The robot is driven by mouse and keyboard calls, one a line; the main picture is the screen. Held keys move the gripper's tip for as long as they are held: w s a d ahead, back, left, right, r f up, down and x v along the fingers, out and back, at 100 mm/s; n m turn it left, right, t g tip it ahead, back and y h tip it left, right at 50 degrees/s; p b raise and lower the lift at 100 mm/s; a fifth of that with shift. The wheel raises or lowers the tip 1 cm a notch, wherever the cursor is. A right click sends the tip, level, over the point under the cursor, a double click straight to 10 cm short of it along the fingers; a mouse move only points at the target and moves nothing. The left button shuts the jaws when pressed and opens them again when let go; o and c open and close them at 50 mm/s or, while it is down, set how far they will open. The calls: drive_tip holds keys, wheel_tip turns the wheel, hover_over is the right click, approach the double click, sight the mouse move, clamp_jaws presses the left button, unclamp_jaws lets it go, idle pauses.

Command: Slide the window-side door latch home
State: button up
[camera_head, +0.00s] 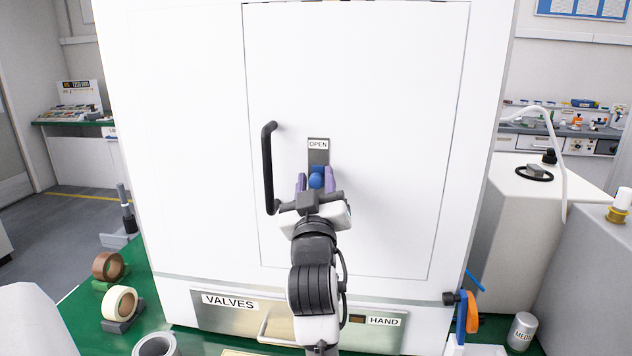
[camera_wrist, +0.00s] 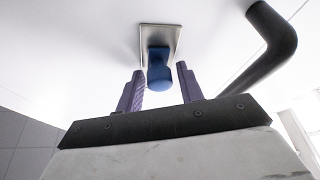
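The door latch shows as a blue knob (camera_head: 316,181) on a narrow grey metal plate (camera_head: 318,157), set in the white door (camera_head: 390,110). An "OPEN" label sits at the top of the plate, above the knob. In the wrist view the blue knob (camera_wrist: 160,70) stands out from its plate (camera_wrist: 171,35). My gripper (camera_head: 315,174) is open, with one purple finger on each side of the knob. In the wrist view, gaps show between the knob and both fingers of my gripper (camera_wrist: 160,76). I cannot tell how deep the knob sits between them.
A black bar handle (camera_head: 268,168) stands out from the door just left of the latch; it also shows in the wrist view (camera_wrist: 270,45). Below is a panel marked "VALVES" and "HAND" (camera_head: 290,316). Tape rolls (camera_head: 120,303) lie on the green bench at left.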

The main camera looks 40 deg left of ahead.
clamp_jaws()
drive_tip(key=shift+r+p, duration=0.9)
drive_tip(key=shift+r, duration=0.45)
drive_tip(key=shift+o, duration=1.4)
unclamp_jaws()
drive_tip(key=shift+f, duration=0.15)
drive_tip(key=shift+f, duration=0.15)
